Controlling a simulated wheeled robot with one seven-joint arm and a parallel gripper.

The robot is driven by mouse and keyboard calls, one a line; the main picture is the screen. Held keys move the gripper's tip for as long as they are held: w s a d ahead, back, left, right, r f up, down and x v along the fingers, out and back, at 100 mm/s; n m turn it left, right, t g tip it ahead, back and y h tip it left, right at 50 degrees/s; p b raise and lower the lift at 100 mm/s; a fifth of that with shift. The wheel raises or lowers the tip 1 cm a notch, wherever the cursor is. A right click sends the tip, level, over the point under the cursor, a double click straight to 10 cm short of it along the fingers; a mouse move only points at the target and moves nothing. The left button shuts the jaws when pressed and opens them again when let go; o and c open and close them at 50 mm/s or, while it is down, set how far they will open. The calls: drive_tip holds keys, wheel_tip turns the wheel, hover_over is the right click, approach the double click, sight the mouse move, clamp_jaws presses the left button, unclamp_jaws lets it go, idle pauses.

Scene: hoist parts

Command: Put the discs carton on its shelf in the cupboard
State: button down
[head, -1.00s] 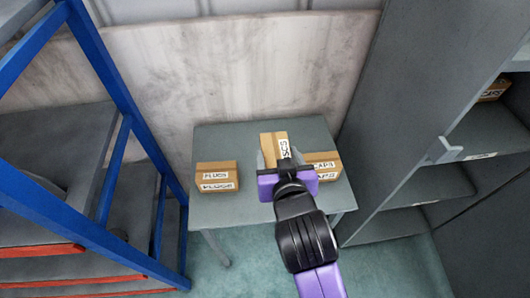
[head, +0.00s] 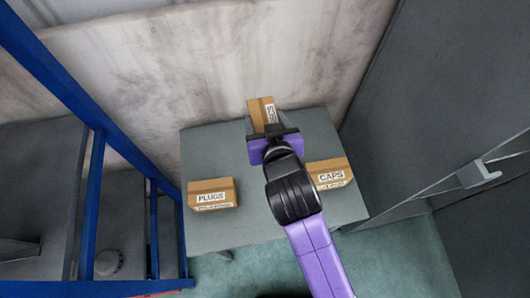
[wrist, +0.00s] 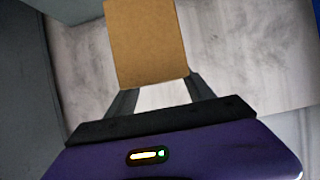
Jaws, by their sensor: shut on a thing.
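The discs carton (head: 261,111) is a brown box with a white label down its side, seen beyond my gripper in the head view. My gripper (head: 271,132) is shut on it and holds it over the back part of the grey table (head: 250,228). In the wrist view the carton (wrist: 146,40) shows as a plain brown face between the two fingers of my gripper (wrist: 152,82). My gripper hides the carton's lower part in the head view. The cupboard (head: 420,100) stands at the right; only its grey side or door with a handle shows clearly, and its shelves are mostly out of view.
The plugs carton (head: 212,194) sits at the table's left and the caps carton (head: 330,173) at its right. A blue-framed rack (head: 95,200) stands at the left. A pale marbled wall panel (head: 230,60) rises behind the table.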

wheel_tip(320, 180, down, 16)
idle(0.5)
drive_tip(key=shift+f+b, duration=0.1)
drive_tip(key=shift+b, duration=0.2)
drive_tip(key=shift+c, duration=1.9)
unclamp_jaws()
drive_tip(key=shift+f, duration=0.1)
drive_tip(key=shift+r, duration=0.2)
drive_tip(key=shift+s+d, duration=0.1)
drive_tip(key=shift+s, duration=0.25)
drive_tip(key=v, duration=1.1)
drive_tip(key=shift+r+b, duration=0.2)
drive_tip(key=shift+b, duration=0.15)
drive_tip(key=shift+s, duration=0.15)
